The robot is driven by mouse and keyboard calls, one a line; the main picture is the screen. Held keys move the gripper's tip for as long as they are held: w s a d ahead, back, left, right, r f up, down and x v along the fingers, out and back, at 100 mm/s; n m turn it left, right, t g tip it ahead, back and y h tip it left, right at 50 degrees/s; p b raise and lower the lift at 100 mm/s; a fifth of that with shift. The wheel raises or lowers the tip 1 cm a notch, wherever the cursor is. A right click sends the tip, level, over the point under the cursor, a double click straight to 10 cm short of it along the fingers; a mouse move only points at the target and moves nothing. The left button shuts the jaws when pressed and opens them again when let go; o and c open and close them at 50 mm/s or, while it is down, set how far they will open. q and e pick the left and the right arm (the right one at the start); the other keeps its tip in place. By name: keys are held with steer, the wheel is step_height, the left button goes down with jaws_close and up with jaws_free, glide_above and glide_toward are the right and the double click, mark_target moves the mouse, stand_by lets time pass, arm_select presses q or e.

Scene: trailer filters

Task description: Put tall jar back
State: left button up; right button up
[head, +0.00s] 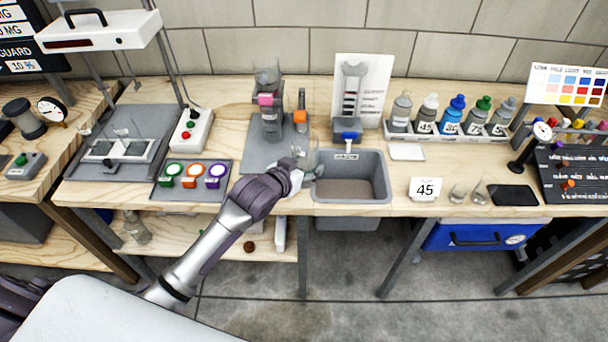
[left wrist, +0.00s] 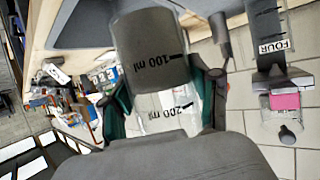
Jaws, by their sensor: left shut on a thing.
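My left gripper (head: 297,165) is over the bench, just left of the grey basin (head: 384,198). In the left wrist view its two fingers (left wrist: 163,92) are on either side of a clear jar (left wrist: 165,103) with black 100 ml and 200 ml marks, and they are shut on it. A dark grey part shows at the jar's 100 ml end; I cannot tell whether it is contents. In the head view the held jar is small and hard to make out. My right gripper is not in view.
A grey stand with a pink block (head: 266,99) is behind my left gripper. A rack of bottles (head: 451,130) is at the back right. A card reading 45 (head: 425,189) and small glasses (head: 458,193) stand right of the basin. Another clear vessel (head: 136,229) is on the lower shelf.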

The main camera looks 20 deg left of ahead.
arm_select(q)
steer(key=shift+w+a+f, duration=0.1)
steer(key=shift+f, duration=1.9)
steer(key=shift+f, duration=0.55)
steer(key=o, duration=1.5)
steer(key=shift+r, duration=0.15)
steer(key=shift+r, duration=0.4)
steer(key=v, duration=1.2)
